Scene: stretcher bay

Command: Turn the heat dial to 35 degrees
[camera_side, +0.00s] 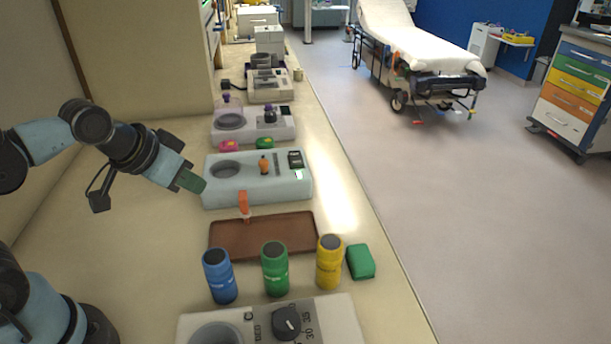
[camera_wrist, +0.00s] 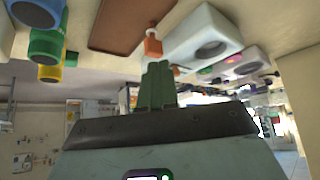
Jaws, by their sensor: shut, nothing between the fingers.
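A black heat dial (camera_side: 287,322) sits on a pale device (camera_side: 345,318) at the bottom of the side view. The numbers 30 and 35 are printed to its right; I cannot tell where its pointer stands. My gripper (camera_side: 191,182) has green fingers, shut and empty, at the left edge of a light blue device (camera_side: 215,196), well away from the dial. I cannot tell whether they touch that device. The shut fingers also show in the wrist view (camera_wrist: 157,86). The dial is not seen in the wrist view.
Blue (camera_side: 220,276), green (camera_side: 275,269) and yellow (camera_side: 329,262) bottles stand between the brown tray (camera_side: 262,236) and the dial's device. A green block (camera_side: 361,262) lies beside them. The counter's left side is clear.

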